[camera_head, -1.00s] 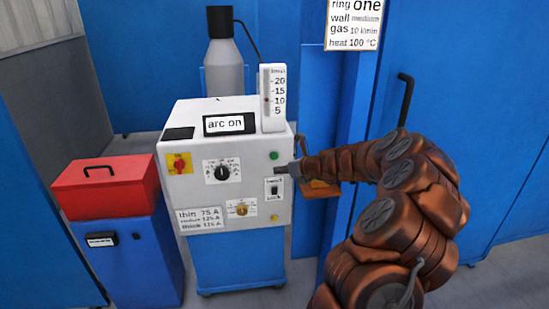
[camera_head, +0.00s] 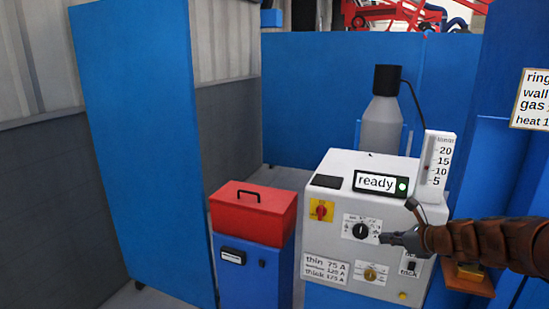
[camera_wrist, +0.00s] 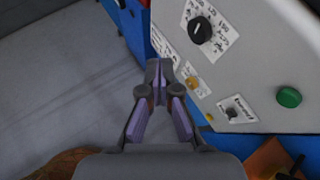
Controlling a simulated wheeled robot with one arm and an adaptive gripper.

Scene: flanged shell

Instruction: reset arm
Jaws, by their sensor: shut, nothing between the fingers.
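My gripper (camera_head: 385,239) is shut and empty. In the head view it is in front of the right part of the welding machine's (camera_head: 333,230) grey front panel, its tip beside the black dial (camera_head: 361,230). In the wrist view my gripper (camera_wrist: 158,78) has its fingers together, over the floor and the panel's edge; I cannot tell whether it touches the panel. My brown-sleeved arm reaches in from the right and hides part of the panel. The machine's display (camera_head: 381,184) reads "ready" with a white light beside it.
A red box (camera_head: 252,214) sits on a blue cabinet (camera_head: 250,272) left of the machine. A gas bottle (camera_head: 381,125) and a flow gauge (camera_head: 436,172) stand at the back. Blue panels (camera_head: 140,150) stand at left and behind. A sign (camera_head: 531,98) hangs at right.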

